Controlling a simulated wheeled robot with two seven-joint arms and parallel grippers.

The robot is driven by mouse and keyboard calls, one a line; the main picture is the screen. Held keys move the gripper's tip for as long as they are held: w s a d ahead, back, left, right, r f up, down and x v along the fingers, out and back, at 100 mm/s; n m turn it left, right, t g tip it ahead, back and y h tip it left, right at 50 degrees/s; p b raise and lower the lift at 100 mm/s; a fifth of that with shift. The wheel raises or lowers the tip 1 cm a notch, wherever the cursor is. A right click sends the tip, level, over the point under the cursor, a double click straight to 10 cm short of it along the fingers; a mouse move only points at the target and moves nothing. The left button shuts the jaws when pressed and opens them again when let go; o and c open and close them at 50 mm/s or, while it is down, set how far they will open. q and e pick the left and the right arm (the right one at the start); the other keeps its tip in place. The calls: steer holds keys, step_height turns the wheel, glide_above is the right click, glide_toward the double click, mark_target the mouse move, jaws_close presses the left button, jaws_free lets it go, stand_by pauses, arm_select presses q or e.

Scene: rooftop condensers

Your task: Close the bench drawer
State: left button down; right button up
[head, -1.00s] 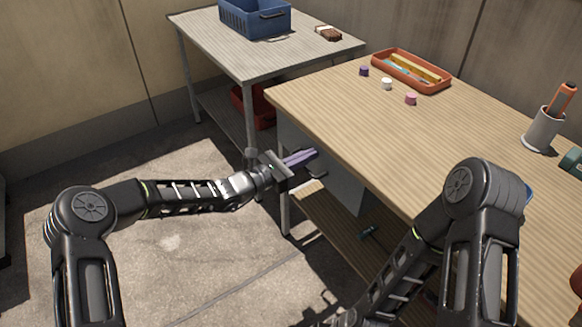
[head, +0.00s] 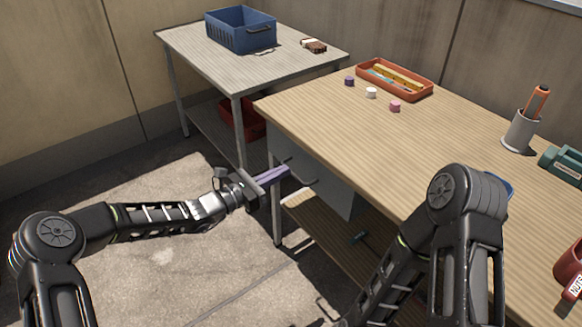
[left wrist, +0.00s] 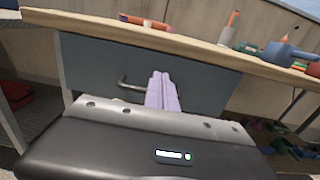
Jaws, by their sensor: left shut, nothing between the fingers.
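The bench drawer's grey front (head: 333,192) sits under the wooden bench top (head: 400,150), with a dark bar handle (head: 305,182). No open interior shows, and the front looks level with the bench edge. My left gripper (head: 284,173) is shut and empty, its purple fingers pointing at the drawer front just left of the handle. In the left wrist view the fingers (left wrist: 162,88) stand in front of the drawer front (left wrist: 205,88), right of the handle (left wrist: 128,84). I cannot tell whether they touch it. My right gripper is out of view.
On the bench are an orange tray (head: 425,95), small caps (head: 371,92), a grey pen cup (head: 520,132) and a teal tool (head: 563,164). A second table (head: 190,50) with a blue crate (head: 240,32) stands behind. The floor (head: 180,255) left of the bench is clear.

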arm_select(q)
steer(key=v, duration=0.7)
steer(key=shift+a+f+p, duration=0.25)
steer(key=shift+a+p, duration=0.05)
steer(key=shift+a, duration=0.1)
steer(key=shift+s, duration=0.15)
